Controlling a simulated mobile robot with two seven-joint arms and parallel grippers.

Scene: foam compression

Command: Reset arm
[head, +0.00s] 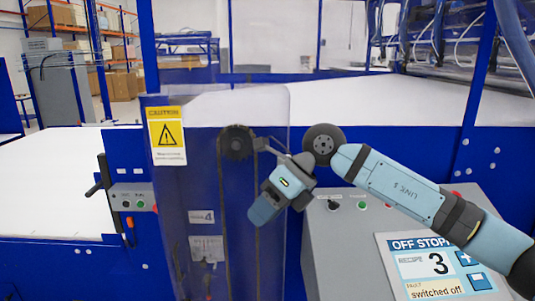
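My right arm comes in from the right, its light blue link running up to a dark round wrist joint. My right gripper (263,146) is at the end of it, in front of the clear machine guard (268,105), near the dark toothed wheel (237,142). Its thin grey fingers point left. I cannot tell whether they are open or shut, and I see nothing held. My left gripper is not in view.
A grey control box (340,240) with buttons stands under my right arm; its display (435,265) reads "OFF STOP", recipe 3, "switched off". A blue machine frame and white conveyor surface (50,180) lie to the left. A yellow caution sign (167,135) is on the guard.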

